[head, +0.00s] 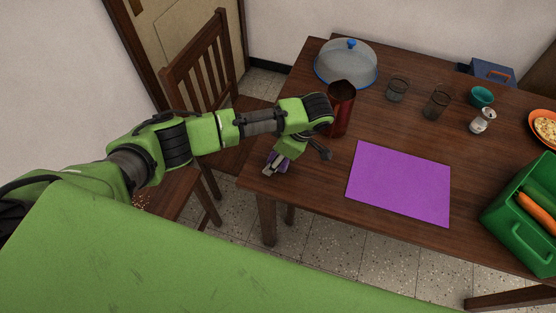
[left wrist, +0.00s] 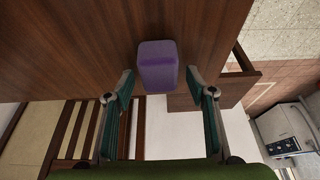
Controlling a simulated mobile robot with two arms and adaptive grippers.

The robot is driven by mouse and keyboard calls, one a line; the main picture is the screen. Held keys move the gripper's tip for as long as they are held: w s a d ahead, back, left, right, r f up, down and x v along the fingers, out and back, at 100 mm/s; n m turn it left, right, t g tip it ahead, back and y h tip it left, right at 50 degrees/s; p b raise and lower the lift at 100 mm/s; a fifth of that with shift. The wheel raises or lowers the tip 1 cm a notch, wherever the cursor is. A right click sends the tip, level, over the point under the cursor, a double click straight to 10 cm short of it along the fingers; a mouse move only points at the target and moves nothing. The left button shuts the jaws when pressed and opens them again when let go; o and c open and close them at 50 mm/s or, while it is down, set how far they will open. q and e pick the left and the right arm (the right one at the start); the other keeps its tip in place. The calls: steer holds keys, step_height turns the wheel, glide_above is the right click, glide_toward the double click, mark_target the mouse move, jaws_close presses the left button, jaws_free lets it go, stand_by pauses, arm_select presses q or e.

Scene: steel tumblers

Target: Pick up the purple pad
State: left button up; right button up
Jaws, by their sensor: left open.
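The purple pad (left wrist: 158,66) is a small rounded block in the left wrist view, resting on the brown table near its edge. My left gripper (left wrist: 159,78) is open, with one green-lined finger toward each side of the pad and a visible gap on both sides. In the head view my left gripper (head: 273,168) points down at the table's near left corner, and it largely hides the pad, of which only a little purple shows. My right gripper is in neither view.
A flat purple mat (head: 400,185) lies on the table (head: 310,185) to the right. A dark red tumbler (head: 341,110) stands close behind my left gripper. A glass dome (head: 346,66), glasses and a green crate (head: 520,215) stand farther off. A wooden chair (head: 205,65) is at left.

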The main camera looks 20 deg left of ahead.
mark_target(271, 156)
arm_select(q)
steer(key=c, duration=1)
steer(key=shift+r, duration=0.1)
steer(key=shift+r, duration=0.25)
step_height(271, 156, up, 2)
steer(key=shift+d+r, duration=0.1)
steer(key=shift+r, duration=0.05)
steer(key=d+r, duration=0.1)
steer(key=r, duration=0.1)
steer(key=d+r, duration=0.1)
steer(key=shift+s+d+r, duration=0.1)
steer(key=shift+s+d, duration=0.15)
steer(key=shift+d, duration=0.1)
steer(key=s+d+r+p, duration=0.2)
steer(key=d+r, duration=0.4)
steer(key=d, duration=0.5)
steer(key=shift+s+r+p, duration=0.3)
steer(key=shift+r+p, duration=0.1)
steer(key=shift+p, duration=0.25)
